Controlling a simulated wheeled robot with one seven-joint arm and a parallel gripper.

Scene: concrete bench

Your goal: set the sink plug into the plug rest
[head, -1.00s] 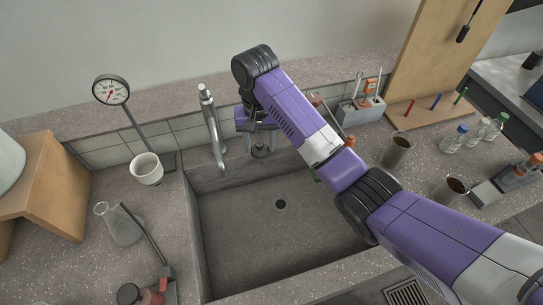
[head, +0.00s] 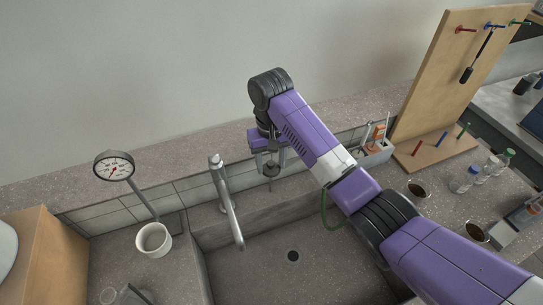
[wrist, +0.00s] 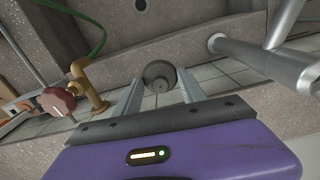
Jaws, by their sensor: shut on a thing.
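The sink plug (head: 271,169) is a dark grey round piece. It hangs below my gripper (head: 267,150) above the back of the sink (head: 320,268), just right of the tap. In the wrist view the plug (wrist: 160,77) sits between the two pale fingers of my gripper (wrist: 160,92), which are shut on it. Its round end faces away from my palm, and grey wall tiles show behind it. I cannot make out the plug rest in either view; my arm covers part of the ledge behind the sink.
The metal tap (head: 226,200) stands close left of my gripper. A brass valve (wrist: 85,88) with a red-brown knob and a green hose (wrist: 92,30) are on the left in the wrist view. The basin is empty.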

